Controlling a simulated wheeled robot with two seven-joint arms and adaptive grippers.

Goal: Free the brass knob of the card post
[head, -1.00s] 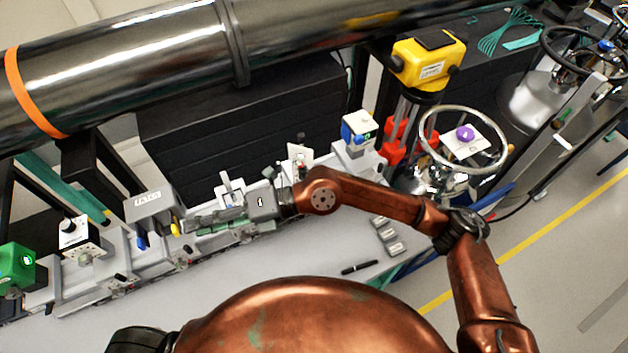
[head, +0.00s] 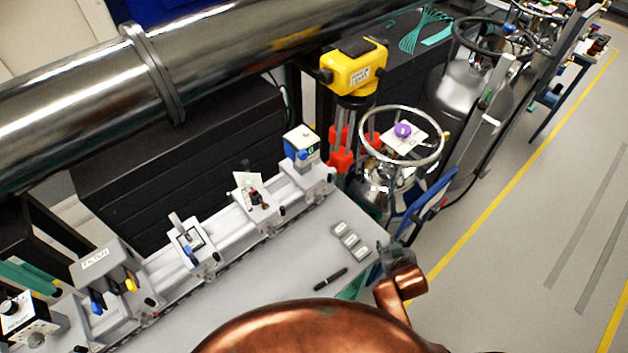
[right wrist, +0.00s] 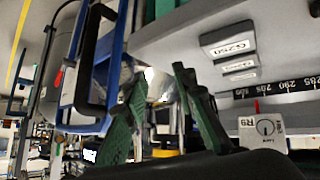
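The card post (head: 262,212) stands on the rail on the bench in the head view, with an upright white card (head: 247,182) and a small dark and reddish part in front of it. I cannot make out a brass knob on it at this size. My right gripper (head: 384,252) is low beside the bench's right end, well to the right of the post. In the right wrist view its two green-padded fingers (right wrist: 160,75) are spread apart with nothing held between them. My left gripper is out of view.
Grey labelled blocks (head: 350,240) and a black pen (head: 331,279) lie on the bench near my right gripper. A blue frame (head: 430,198) and a handwheel (head: 400,158) stand beyond the bench end. A large steel pipe (head: 200,60) crosses behind. Open floor lies right.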

